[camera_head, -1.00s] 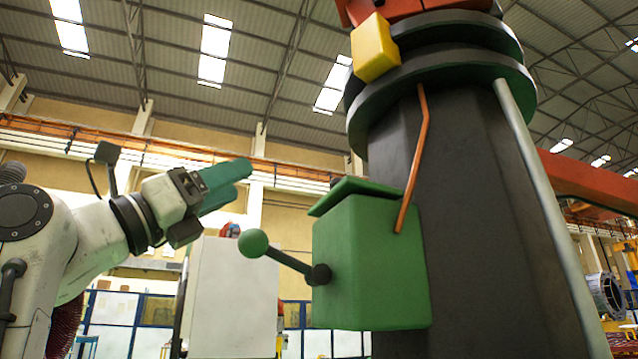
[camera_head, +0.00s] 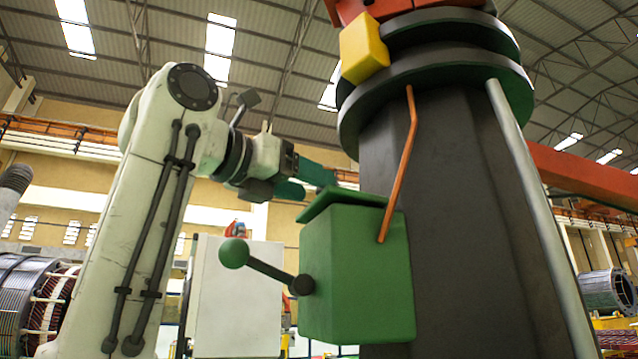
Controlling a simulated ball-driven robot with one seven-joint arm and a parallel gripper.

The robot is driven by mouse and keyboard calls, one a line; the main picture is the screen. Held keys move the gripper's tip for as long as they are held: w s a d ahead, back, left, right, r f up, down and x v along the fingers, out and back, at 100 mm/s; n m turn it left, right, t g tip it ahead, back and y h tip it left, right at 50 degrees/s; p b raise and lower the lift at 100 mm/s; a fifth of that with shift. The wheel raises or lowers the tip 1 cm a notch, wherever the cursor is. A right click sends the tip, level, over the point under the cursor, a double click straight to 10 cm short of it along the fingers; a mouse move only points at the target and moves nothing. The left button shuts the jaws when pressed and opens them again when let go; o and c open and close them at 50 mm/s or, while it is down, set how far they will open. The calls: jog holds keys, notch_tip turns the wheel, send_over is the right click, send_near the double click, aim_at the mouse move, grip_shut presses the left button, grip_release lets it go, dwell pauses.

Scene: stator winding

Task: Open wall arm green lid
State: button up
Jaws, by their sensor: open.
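The green box (camera_head: 356,275) is fixed to the side of a dark column. Its flat green lid (camera_head: 340,199) sits on top, slightly tilted, with a thin dark gap under its front edge. A lever with a green ball knob (camera_head: 234,253) sticks out from the box's left side. My gripper (camera_head: 318,182), with green fingers, is open and empty. In the picture its fingertips lie just above and left of the lid's left end. I cannot tell whether they touch the lid.
The dark column (camera_head: 455,220) stands right behind the box, with an orange rod (camera_head: 399,165) running down to the box top. A yellow block (camera_head: 363,48) sits above. A white cabinet (camera_head: 236,300) stands behind the lever. Wound stators show at the left (camera_head: 40,300) and right (camera_head: 606,291).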

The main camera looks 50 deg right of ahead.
aim_at(319, 189)
jog(key=shift+s+d, duration=0.2)
jog(key=shift+d, duration=0.6)
jog(key=shift+s+d, duration=0.15)
jog(key=shift+d, duration=0.6)
grip_shut()
